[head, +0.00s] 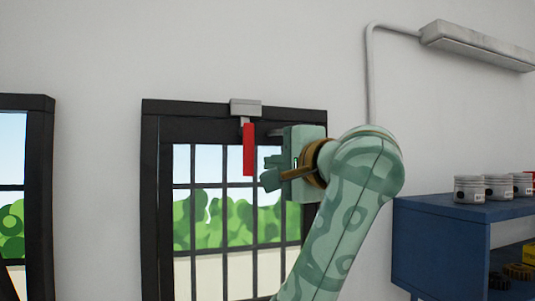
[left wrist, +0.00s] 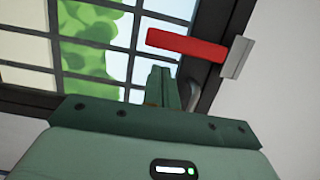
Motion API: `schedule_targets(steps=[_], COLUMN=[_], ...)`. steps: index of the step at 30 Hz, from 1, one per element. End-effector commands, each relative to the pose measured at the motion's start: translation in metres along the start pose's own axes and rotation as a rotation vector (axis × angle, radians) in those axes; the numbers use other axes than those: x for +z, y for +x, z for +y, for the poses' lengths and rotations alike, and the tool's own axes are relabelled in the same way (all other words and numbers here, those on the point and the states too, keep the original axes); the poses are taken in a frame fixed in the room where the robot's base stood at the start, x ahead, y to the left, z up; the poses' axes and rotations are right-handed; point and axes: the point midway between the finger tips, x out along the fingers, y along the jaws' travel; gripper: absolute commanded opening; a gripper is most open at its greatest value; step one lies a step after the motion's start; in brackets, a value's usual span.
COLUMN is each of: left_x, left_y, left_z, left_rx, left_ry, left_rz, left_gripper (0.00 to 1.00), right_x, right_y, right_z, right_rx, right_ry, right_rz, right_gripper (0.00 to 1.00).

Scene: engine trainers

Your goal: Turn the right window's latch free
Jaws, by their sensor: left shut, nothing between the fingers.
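The right window (head: 150,215) has a dark frame and a barred pane. Its latch has a grey bracket (head: 245,107) at the top of the frame and a red handle (head: 249,150) hanging straight down. In the left wrist view the red handle (left wrist: 186,46) lies across the upper middle, joined to the grey bracket (left wrist: 237,58). My left gripper (head: 266,175) is just right of the handle's lower part, fingers pointing left. Its fingers (left wrist: 165,85) are shut and empty, close to the handle; I cannot tell whether they touch it. My right gripper is out of view.
Another dark-framed window (head: 40,190) is at the left edge. The wall left of the latch is clear.

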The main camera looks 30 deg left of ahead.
Motion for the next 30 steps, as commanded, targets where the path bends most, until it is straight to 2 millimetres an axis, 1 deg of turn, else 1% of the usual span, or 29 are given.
schedule_targets(steps=[3,6,19,30], left_x=[0.01,0.014,0.016,0.023], left_y=[0.003,0.003,0.004,0.017], left_z=[-0.001,0.0,0.001,0.003], left_rx=[0.0,0.0,-0.001,-0.016], left_ry=[0.0,0.0,0.007,0.07], left_rz=[-0.001,-0.001,-0.002,-0.001], left_gripper=[0.0,0.0,0.0,0.0], right_x=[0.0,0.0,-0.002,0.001], right_y=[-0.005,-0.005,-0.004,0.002], right_z=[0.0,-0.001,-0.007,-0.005], right_rx=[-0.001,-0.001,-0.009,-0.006], right_ry=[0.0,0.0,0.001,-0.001], right_rz=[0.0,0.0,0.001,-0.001], right_gripper=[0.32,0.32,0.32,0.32])
